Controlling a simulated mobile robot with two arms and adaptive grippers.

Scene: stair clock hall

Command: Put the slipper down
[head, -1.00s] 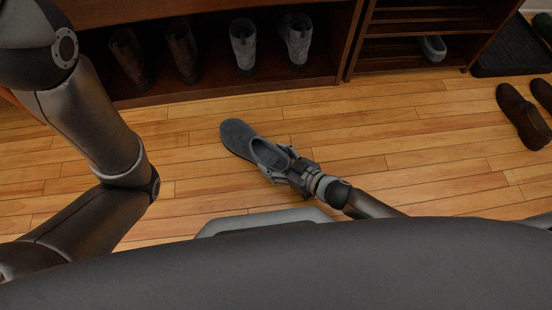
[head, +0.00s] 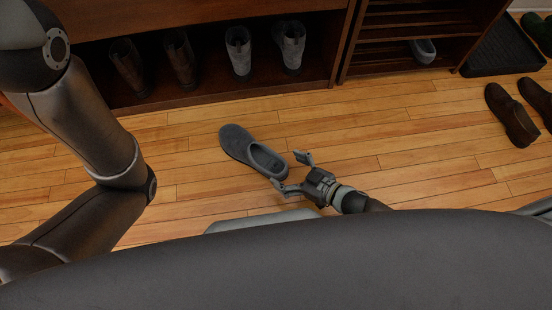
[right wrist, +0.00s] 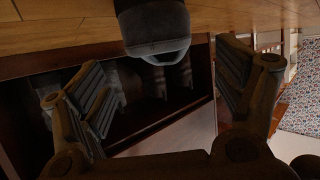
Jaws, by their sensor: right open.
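A grey slipper (head: 238,142) lies on the wooden floor in the head view, its toe toward the upper left and its opening toward my right gripper. My right gripper (head: 291,172) is open at the slipper's heel end, with its fingers spread and nothing between them. In the right wrist view the slipper's heel (right wrist: 155,30) shows at the top centre, above and between the open fingers (right wrist: 165,95). My left gripper is out of view; only part of my left arm shows at the left.
A dark wooden shelf (head: 215,95) at the back holds brown boots (head: 180,57) and grey boots (head: 238,52). A rack to its right holds another grey slipper (head: 423,51). Brown shoes (head: 511,115) and a black tray (head: 500,50) are at the right. The floor around the slipper is clear.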

